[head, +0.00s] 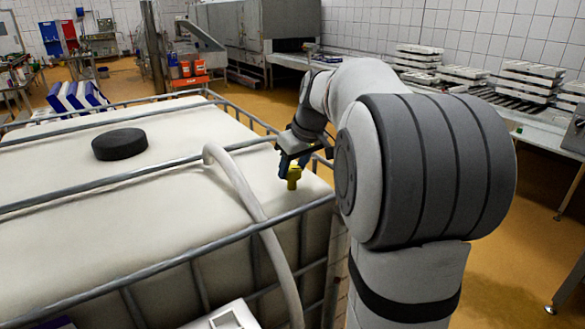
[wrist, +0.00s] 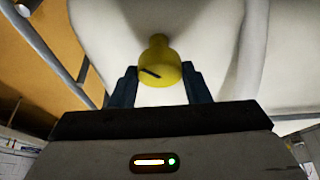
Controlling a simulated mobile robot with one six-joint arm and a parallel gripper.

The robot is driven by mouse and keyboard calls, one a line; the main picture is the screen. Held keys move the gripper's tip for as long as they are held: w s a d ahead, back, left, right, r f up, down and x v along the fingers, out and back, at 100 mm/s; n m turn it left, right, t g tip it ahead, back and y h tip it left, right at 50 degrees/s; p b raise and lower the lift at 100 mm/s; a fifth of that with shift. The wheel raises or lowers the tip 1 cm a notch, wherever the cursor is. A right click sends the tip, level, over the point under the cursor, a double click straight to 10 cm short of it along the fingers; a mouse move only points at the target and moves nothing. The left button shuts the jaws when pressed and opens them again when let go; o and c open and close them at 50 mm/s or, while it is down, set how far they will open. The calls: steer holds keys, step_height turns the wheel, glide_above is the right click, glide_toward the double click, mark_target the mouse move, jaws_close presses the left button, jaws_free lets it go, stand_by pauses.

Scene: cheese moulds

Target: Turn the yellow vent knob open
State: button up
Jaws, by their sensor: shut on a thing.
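The yellow vent knob (head: 293,178) stands on top of the white tank (head: 165,200), near its right edge. In the wrist view the knob (wrist: 158,62) shows a short dark mark on its face. My gripper (head: 287,164) reaches the knob from above. Its two dark blue fingers are shut on the knob, one on each side, as the wrist view of the gripper (wrist: 160,84) shows. The far side of the knob is hidden.
A metal cage (head: 110,190) of bars surrounds the tank. A pale hose (head: 238,185) crosses the tank left of the knob. A black cap (head: 120,144) sits further left. Stacked white moulds (head: 528,82) stand on a bench at the right.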

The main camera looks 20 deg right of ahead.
mark_target(307, 184)
steer(key=n, duration=0.2)
steer(key=n+y, duration=0.1)
steer(key=n, duration=0.1)
steer(key=shift+d+g+y, duration=0.15)
steer(key=shift+g+y, duration=0.15)
steer(key=shift+g, duration=0.1)
steer(key=shift+w+n+g+y, duration=0.1)
steer(key=shift+n+g+y, duration=0.3)
steer(key=shift+n, duration=1.4)
steer(key=o, duration=1)
steer(key=v, duration=0.7)
steer(key=shift+d+r, duration=0.15)
steer(key=shift+r, duration=0.2)
